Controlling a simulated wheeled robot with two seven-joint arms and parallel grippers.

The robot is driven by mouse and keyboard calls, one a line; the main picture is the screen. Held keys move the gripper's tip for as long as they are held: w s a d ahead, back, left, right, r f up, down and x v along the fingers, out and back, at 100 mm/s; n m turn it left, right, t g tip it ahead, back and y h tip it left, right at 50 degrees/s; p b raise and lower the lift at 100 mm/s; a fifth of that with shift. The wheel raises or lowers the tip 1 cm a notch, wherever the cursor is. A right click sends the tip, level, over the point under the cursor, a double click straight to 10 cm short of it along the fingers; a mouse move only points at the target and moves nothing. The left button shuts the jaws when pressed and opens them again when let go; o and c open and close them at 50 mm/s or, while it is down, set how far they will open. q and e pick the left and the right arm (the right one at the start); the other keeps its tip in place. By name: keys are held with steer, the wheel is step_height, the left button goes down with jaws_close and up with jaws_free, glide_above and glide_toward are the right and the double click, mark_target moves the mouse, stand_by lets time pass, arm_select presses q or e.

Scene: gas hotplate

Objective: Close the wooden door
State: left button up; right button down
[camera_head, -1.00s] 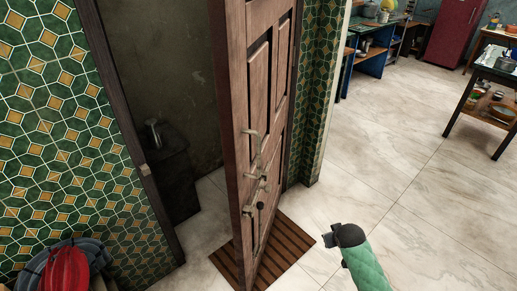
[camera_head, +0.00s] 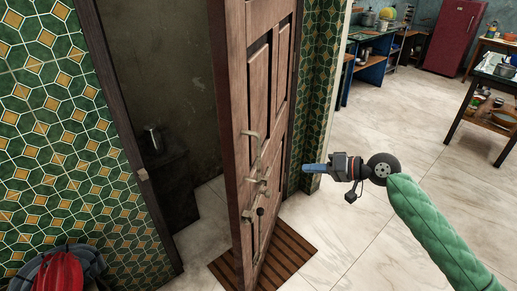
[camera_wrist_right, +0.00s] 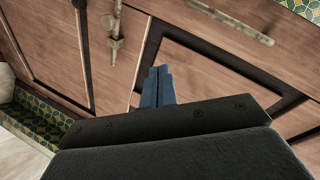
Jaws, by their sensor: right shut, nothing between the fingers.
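The wooden door (camera_head: 265,110) stands open in the head view, its free edge toward me and the dark doorway to its left. Handles and a latch (camera_head: 255,172) sit on its right face near that edge. My right gripper (camera_head: 307,168) is in front of this face, to the right of the handles, with its blue fingers pointing left. The fingers are shut and empty. In the right wrist view the shut fingers (camera_wrist_right: 158,86) point at the door's panels (camera_wrist_right: 190,62); I cannot tell if they touch. A handle (camera_wrist_right: 115,30) shows above them. My left gripper is not in view.
A slatted wooden mat (camera_head: 290,248) lies on the floor under the door. Green tiled walls (camera_head: 70,130) flank the doorway. A red bag (camera_head: 58,272) is at the lower left. The tiled floor (camera_head: 370,225) to the right is open, with tables beyond.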

step_height(320, 180, up, 6)
steer(key=s+a+m+y, duration=0.2)
steer(key=s+m+y, duration=0.1)
steer(key=m+y, duration=0.1)
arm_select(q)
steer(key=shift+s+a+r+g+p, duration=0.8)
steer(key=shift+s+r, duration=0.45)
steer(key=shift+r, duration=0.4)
arm_select(e)
steer(key=m, duration=0.1)
glide_toward(248, 146)
steer(key=shift+g, duration=0.3)
steer(key=p+x, duration=0.1)
steer(key=x, duration=0.1)
steer(key=p+x, duration=0.1)
steer(key=x, duration=0.1)
steer(key=p+x, duration=0.2)
steer(key=shift+a+r, duration=0.15)
steer(key=shift+r, duration=0.15)
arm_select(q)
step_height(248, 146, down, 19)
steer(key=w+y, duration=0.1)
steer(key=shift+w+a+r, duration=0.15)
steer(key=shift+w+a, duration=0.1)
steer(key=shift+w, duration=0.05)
arm_select(e)
steer(key=shift+a+f, duration=0.1)
steer(key=shift+a, duration=0.15)
steer(key=shift+a, duration=0.1)
